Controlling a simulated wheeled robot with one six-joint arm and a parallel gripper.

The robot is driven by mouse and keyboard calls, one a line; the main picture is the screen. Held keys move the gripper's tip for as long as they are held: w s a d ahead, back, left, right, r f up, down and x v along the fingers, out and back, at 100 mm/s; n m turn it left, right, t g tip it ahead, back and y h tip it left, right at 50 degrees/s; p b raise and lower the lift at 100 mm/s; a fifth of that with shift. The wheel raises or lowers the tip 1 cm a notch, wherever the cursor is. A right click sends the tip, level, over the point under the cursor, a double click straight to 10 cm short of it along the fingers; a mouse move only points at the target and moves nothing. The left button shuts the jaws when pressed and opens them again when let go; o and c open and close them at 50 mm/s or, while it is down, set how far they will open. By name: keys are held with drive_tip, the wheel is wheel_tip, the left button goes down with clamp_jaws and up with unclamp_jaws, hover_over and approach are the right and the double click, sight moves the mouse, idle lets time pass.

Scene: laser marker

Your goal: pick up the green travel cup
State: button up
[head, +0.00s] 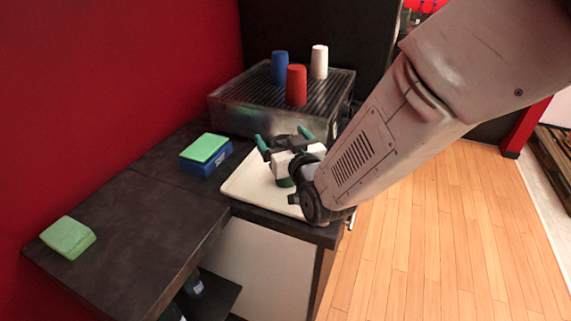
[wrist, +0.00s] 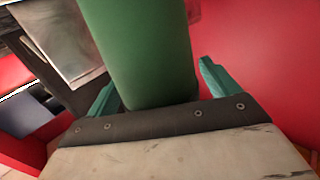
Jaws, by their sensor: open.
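The green travel cup (wrist: 145,50) fills the upper middle of the wrist view, its near end close to my palm. The teal fingers of my gripper (wrist: 160,85) stand apart on either side of it. I cannot tell whether either finger touches it. In the head view my gripper (head: 284,140) is over the white tray at the counter's end, its teal fingers spread. A small dark green patch of the cup (head: 284,183) shows beneath the gripper; the rest is hidden by my wrist and arm.
The white tray (head: 240,186) lies on the dark counter (head: 150,205). Behind it a ribbed metal machine (head: 235,115) bears a blue cup (head: 279,68), a red cup (head: 296,86) and a white cup (head: 319,62). A green sponge (head: 204,148) tops a blue block (head: 207,163); another green sponge (head: 68,237) lies left.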

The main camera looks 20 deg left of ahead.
drive_tip(key=c, duration=0.8)
drive_tip(key=shift+o, duration=0.2)
drive_tip(key=shift+r, duration=0.1)
